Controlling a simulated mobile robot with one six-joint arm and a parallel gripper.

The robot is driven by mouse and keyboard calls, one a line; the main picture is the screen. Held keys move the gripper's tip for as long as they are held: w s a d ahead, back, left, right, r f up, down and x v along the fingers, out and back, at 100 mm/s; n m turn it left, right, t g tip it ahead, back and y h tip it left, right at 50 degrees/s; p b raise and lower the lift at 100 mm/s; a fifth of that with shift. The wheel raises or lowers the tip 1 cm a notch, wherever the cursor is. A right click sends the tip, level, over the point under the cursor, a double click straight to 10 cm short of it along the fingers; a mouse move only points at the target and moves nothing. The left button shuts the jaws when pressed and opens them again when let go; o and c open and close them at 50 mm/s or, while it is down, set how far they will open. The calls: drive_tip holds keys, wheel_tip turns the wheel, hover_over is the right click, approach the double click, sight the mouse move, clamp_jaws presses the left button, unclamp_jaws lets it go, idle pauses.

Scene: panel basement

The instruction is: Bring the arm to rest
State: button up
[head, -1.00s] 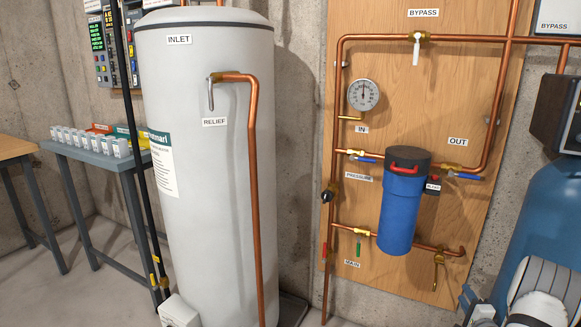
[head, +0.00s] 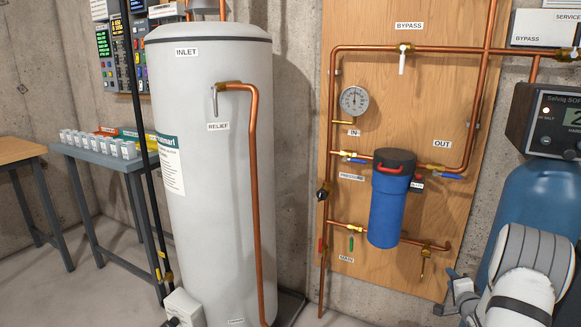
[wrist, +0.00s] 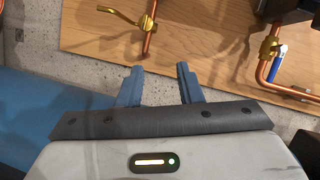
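My gripper (head: 457,298) is at the lower right of the head view, at the end of my white and grey arm. In the wrist view its two blue fingers (wrist: 157,88) stand apart with nothing between them. Bare concrete shows in the gap, with the lower edge of the wooden panel (wrist: 200,38) beyond the fingertips.
The wooden panel carries copper pipes, a round gauge (head: 354,100) and a blue filter housing (head: 388,210). A tall grey water heater (head: 215,180) stands left, with a grey bench (head: 88,152) of small white boxes beyond it. Floor (head: 100,295) is free at the lower left.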

drive_tip(key=s+a+r+n+g+p, duration=0.2)
drive_tip(key=a+r+n+g+p, duration=0.15)
drive_tip(key=a+r, duration=0.65)
drive_tip(key=s+a+r+n+g+p, duration=0.2)
drive_tip(key=a+r+n+g+p, duration=0.15)
drive_tip(key=a+r, duration=0.65)
drive_tip(key=s+a+r+n+g+y+p, duration=0.1)
drive_tip(key=s+a+r+n+g+p, duration=0.1)
drive_tip(key=s+a, duration=0.4)
drive_tip(key=s+a+r+n+g+y+p, duration=0.1)
drive_tip(key=s+a+r+n+p, duration=0.3)
drive_tip(key=s, duration=0.9)
drive_tip(key=s+a+r+n+g+y+p, duration=0.1)
drive_tip(key=s+a+r+n+g+p, duration=0.2)
drive_tip(key=s+a+r, duration=0.4)
drive_tip(key=s+a+n, duration=0.1)
drive_tip(key=s+a, duration=0.1)
drive_tip(key=shift+s+a, duration=0.2)
drive_tip(key=shift+a, duration=0.15)
